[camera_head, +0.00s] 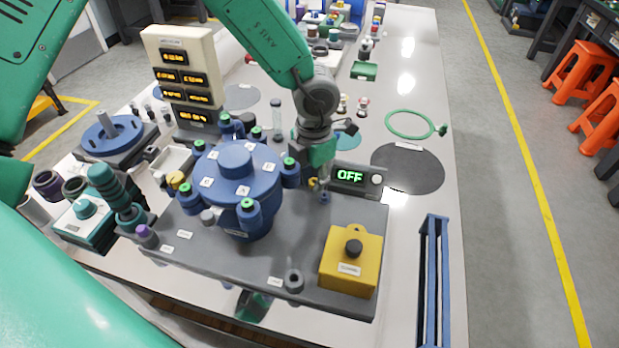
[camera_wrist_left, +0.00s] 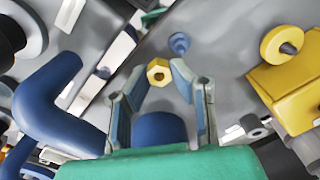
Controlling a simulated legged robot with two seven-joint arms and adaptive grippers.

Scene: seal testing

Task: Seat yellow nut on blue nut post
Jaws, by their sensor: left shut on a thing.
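The yellow nut (camera_wrist_left: 158,72) is a small hexagonal ring held between the fingertips of my left gripper (camera_wrist_left: 156,78). In the head view the nut (camera_head: 313,183) shows small at the tips of the left gripper (camera_head: 317,181), which points down over the grey plate. The blue nut post (camera_wrist_left: 179,43) stands on the plate just beyond and slightly right of the nut in the wrist view. In the head view the post (camera_head: 324,197) is close beside the fingertips. The nut and post appear apart; the height between them is hard to judge. My right gripper is not in view.
A blue round vessel (camera_head: 237,175) with green-topped clamps stands left of the gripper. A yellow box with a black knob (camera_head: 349,262) sits at the plate's front right. A display reading OFF (camera_head: 350,177) is behind the post. A blue rack (camera_head: 432,280) is on the right.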

